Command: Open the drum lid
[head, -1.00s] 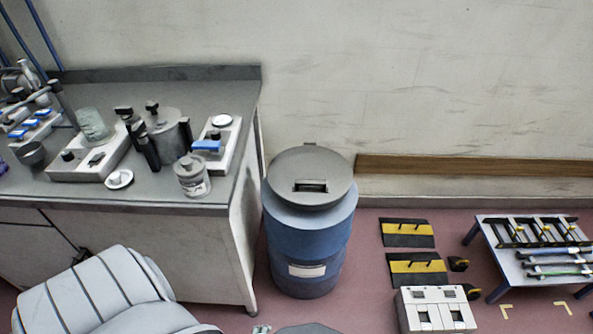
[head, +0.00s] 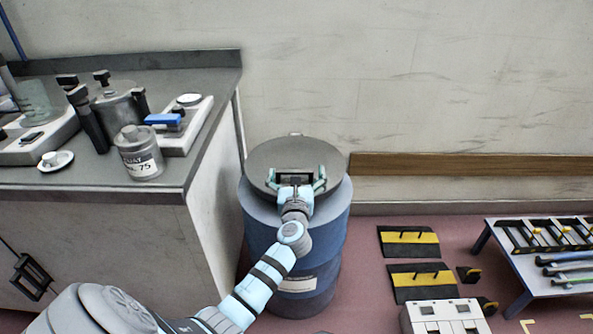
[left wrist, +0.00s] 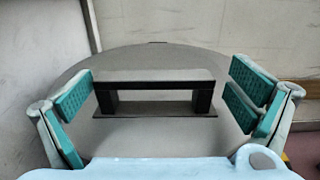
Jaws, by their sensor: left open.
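The blue drum (head: 318,228) stands on the floor beside the bench. Its grey round lid (head: 300,152) lies flat on top, closed. A black bar handle (left wrist: 155,90) stands on the lid; in the head view the handle (head: 295,177) is partly hidden by my gripper. My left gripper (head: 297,182) is open at the lid's near side, with one finger to each side of the handle. In the left wrist view the teal finger pads (left wrist: 160,97) are apart from the handle's ends, with a gap on both sides. My right gripper is not in view.
The grey bench (head: 190,90) stands close on the drum's left, with a labelled jar (head: 138,160) near its edge. The wall is behind the drum. Black and yellow plates (head: 408,241) and a low table (head: 505,260) are on the right.

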